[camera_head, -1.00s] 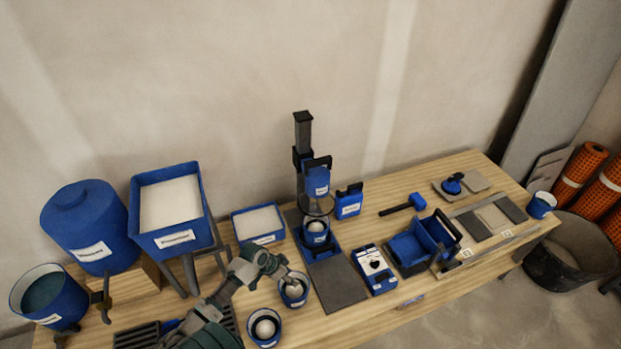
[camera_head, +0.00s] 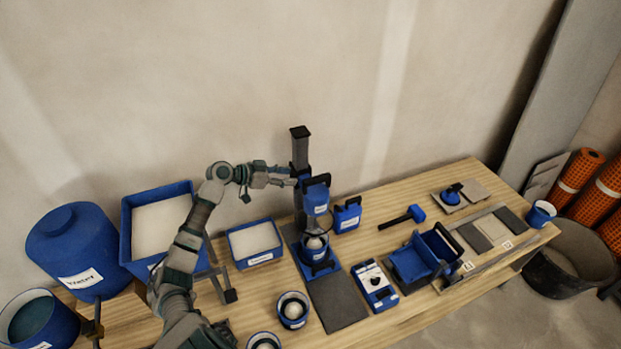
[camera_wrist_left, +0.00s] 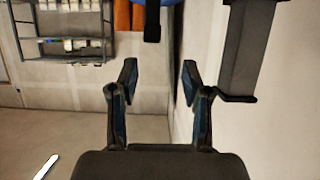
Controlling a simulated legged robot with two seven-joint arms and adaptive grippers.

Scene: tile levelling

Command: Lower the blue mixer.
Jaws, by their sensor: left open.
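The blue mixer (camera_head: 317,197) with its black handle hangs on a dark upright column (camera_head: 300,148). Below it a blue container (camera_head: 316,254) with pale contents stands on the stand's base. My left gripper (camera_head: 291,179) is raised beside the column, just left of the mixer, and apart from it as far as I can tell. In the left wrist view my left gripper (camera_wrist_left: 159,78) is open with nothing between its fingers. A blue part with a black piece (camera_wrist_left: 152,28) shows ahead at the top edge, and a dark column-like part (camera_wrist_left: 247,48) is at right. My right gripper is not in view.
A blue tray of pale powder (camera_head: 255,258) stands left of the stand. Small blue cups (camera_head: 292,322) are in front. A blue canister (camera_head: 347,217) is close right of the mixer, and a blue device (camera_head: 374,300) is right of the grey mat.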

